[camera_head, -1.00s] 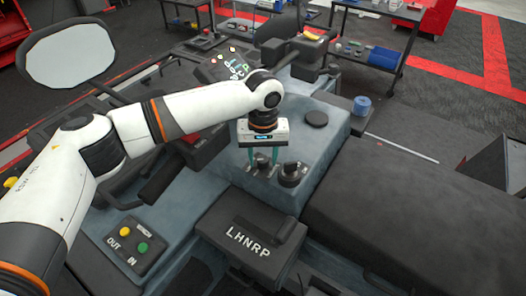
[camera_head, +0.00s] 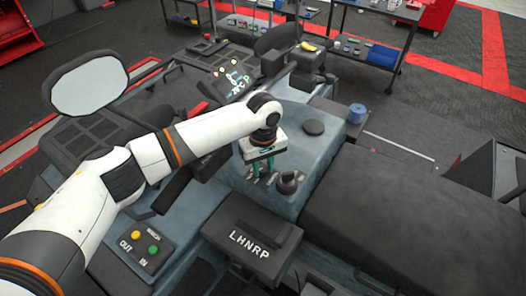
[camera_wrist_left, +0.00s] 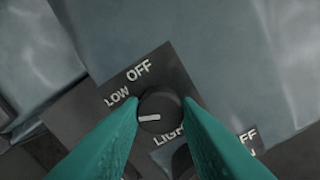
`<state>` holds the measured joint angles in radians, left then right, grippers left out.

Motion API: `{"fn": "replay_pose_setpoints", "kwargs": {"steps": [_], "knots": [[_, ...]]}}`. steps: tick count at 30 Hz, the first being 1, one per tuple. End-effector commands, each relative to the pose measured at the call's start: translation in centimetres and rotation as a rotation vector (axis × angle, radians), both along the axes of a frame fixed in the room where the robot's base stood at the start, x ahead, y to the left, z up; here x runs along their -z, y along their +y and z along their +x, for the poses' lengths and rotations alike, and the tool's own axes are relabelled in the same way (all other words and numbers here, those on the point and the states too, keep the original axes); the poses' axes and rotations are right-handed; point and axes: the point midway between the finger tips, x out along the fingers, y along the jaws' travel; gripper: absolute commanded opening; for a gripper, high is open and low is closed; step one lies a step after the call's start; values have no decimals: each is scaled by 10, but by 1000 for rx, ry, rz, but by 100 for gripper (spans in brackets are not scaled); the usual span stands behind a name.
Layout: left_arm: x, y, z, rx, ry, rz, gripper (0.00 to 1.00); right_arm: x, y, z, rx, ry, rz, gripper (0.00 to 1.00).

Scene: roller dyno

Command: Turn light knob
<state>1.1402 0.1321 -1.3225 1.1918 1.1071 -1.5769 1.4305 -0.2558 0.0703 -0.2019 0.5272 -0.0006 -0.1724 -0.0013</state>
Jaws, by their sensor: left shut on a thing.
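A round dark knob (camera_wrist_left: 160,108) with a pale pointer line sits on a dark label plate in the left wrist view. The words LOW and OFF stand above and left of it. The letters LIGH, partly covered by a finger, stand just below it. The pointer line points left. My left gripper (camera_head: 262,170), with teal fingers, is shut on this knob, one finger on each side. In the head view the fingers mostly hide it. My right gripper is not in view.
A second dark knob (camera_head: 288,182) stands close to the right of the fingers. A black LHNRP box (camera_head: 250,235) is in front. An OUT/IN button panel (camera_head: 145,245) is at lower left. A black round cap (camera_head: 314,128) lies behind the knobs.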

Motion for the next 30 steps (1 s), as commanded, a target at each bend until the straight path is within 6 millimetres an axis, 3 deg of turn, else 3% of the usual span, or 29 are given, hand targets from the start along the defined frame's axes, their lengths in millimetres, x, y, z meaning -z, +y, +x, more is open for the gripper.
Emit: {"fn": "replay_pose_setpoints", "kwargs": {"steps": [1, 3, 12, 30], "knots": [[-8, 0, -1, -41, 6, -1, 6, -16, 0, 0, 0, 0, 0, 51], [-7, 0, -1, -100, 6, -1, 6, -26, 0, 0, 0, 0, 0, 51], [-5, 0, 0, -301, 3, 1, 6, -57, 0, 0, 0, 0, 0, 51], [-1, 1, 1, -418, -2, 1, 6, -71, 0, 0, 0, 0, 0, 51]]}}
